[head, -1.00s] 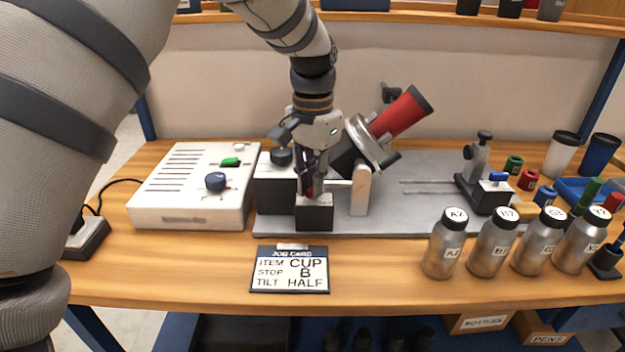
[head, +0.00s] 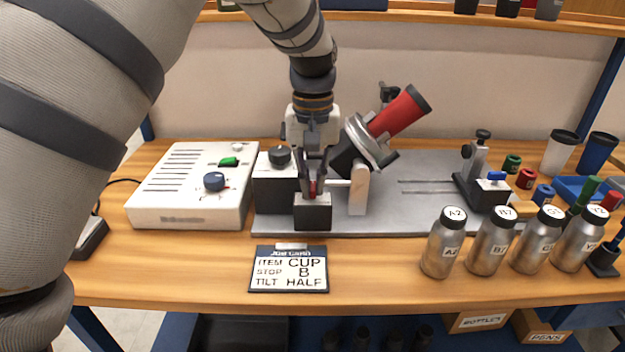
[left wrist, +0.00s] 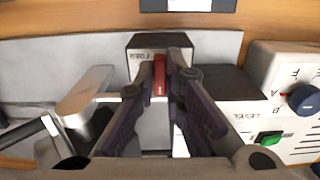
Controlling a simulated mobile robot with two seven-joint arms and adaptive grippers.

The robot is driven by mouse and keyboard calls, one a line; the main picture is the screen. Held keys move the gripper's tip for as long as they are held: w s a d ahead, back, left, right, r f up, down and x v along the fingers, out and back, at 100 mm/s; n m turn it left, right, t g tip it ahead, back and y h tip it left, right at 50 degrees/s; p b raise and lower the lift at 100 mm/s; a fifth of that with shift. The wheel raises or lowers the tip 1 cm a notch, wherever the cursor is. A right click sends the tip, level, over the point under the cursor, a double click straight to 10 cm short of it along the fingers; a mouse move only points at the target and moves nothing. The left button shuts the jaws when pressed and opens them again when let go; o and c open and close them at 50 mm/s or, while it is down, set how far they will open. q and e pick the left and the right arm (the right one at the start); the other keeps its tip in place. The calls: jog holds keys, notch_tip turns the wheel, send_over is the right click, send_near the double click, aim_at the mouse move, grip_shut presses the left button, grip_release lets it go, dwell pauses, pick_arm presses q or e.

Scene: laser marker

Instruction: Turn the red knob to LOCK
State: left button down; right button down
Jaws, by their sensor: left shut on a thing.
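The red knob (left wrist: 160,76) shows in the left wrist view as a narrow red bar between my fingertips, on top of a small block with partly readable lettering. In the head view the red knob (head: 313,188) is mostly covered by the fingers. My left gripper (head: 311,190) comes down from above and is shut on it; it also shows in the left wrist view (left wrist: 160,80). The block (head: 313,215) has a light top and a dark front. The LOCK mark cannot be made out. My right gripper is not in view.
A red cup (head: 398,111) sits tilted in the rotary clamp (head: 368,143) just right of my gripper. A white control box (head: 190,190) stands left. A job card (head: 289,270) lies in front. Several metal bottles (head: 443,243) stand at the front right.

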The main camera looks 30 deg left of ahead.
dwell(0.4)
pick_arm(q)
jog(key=c, duration=2)
grip_release()
jog(key=shift+o, duration=0.2)
notch_tip(320, 180, up, 12)
notch_tip(320, 180, up, 7)
send_over(313, 187)
